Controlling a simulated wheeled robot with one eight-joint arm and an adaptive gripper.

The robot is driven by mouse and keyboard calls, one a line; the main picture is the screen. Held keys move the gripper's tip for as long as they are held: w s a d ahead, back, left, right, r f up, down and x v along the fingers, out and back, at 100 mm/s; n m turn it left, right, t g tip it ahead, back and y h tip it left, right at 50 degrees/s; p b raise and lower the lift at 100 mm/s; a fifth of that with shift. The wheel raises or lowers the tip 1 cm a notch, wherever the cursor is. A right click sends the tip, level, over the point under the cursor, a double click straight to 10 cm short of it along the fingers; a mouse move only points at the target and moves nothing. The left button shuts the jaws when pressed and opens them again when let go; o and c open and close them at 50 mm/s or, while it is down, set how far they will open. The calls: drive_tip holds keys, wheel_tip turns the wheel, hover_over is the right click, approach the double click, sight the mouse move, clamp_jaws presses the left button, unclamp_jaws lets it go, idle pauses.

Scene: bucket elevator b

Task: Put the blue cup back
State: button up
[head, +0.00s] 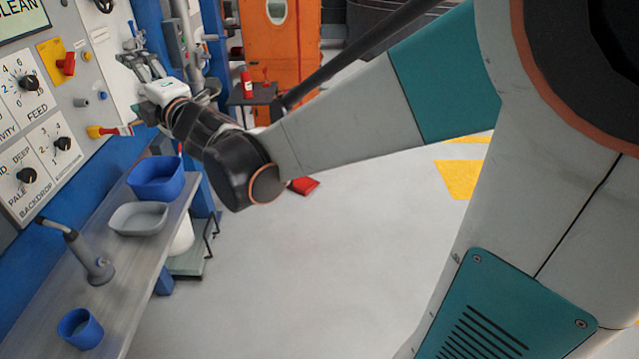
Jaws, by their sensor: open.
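The blue cup (80,329) stands upright on the near end of the grey bench at lower left. Its open top shows a greyish inside. My gripper (138,63) is at upper left, far from the cup, in front of the control panel. Its fingers are open and point up and left toward the panel. They look empty, though they are small here and the panel's fittings lie close behind them. I cannot tell whether they touch any fitting.
The bench (120,262) also holds a jointed grey stand (98,268), a grey tray (138,218) and a blue bin (157,180). Knobs and levers project from the panel (40,120). A red object (304,186) lies on the floor. Open floor (290,290) is right of the bench.

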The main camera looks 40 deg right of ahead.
drive_tip(key=s+d+f+m+g+h, duration=0.3)
drive_tip(key=s+d+f+m, duration=0.1)
drive_tip(key=s+m, duration=0.2)
drive_tip(key=s+d+f+m+g+h, duration=0.2)
drive_tip(key=s+d+f+m, duration=0.15)
drive_tip(key=s+m, duration=0.25)
drive_tip(key=s+a+f+m+g+y, duration=0.1)
drive_tip(key=s+f+m+g, duration=0.2)
drive_tip(key=s+f, duration=0.3)
drive_tip(key=s+a+f+m+g+y, duration=0.1)
drive_tip(key=s+f+m+g, duration=0.3)
drive_tip(key=s, duration=0.9)
wheel_tip(320, 180, down, 3)
drive_tip(key=shift+s+a+r+m, duration=0.2)
drive_tip(key=shift+s+a+m, duration=0.1)
drive_tip(key=shift+a, duration=0.25)
